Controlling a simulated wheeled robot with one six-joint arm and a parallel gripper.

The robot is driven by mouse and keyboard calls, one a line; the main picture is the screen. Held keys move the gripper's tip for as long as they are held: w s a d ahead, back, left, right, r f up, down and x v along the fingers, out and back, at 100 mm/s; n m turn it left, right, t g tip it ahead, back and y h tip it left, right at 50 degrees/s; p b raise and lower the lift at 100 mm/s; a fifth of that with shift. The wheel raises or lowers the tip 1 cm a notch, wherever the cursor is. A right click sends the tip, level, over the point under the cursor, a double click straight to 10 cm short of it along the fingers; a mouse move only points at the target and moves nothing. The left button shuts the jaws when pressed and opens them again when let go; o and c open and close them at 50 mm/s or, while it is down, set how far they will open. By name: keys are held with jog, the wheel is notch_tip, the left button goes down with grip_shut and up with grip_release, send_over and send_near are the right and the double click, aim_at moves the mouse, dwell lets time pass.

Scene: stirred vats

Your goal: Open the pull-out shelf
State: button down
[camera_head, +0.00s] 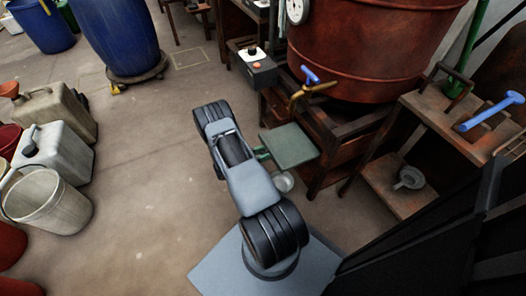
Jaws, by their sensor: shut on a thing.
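The pull-out shelf (290,146) is a flat grey-green plate beneath the brass tap of the red-brown vat. It sticks out from the dark wooden stand. My gripper (263,153) is at the shelf's left edge, shut on it. My grey and black arm hides most of the gripper, so the exact grip cannot be seen.
The vat (370,45) has a brass tap (309,90) with a blue handle above the shelf. A control box (257,68) stands behind. A wooden rack (440,135) is at right. Canisters (52,150) and a white bucket (50,205) stand left. The floor between is clear.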

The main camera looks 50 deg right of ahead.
jog(key=shift+w+a, duration=0.1)
jog(key=shift+a, duration=0.05)
jog(key=c, duration=0.7)
grip_release()
jog(key=shift+c, duration=0.2)
jog(key=p+v, duration=0.1)
jog(key=v, duration=1.3)
jog(key=shift+p, duration=0.4)
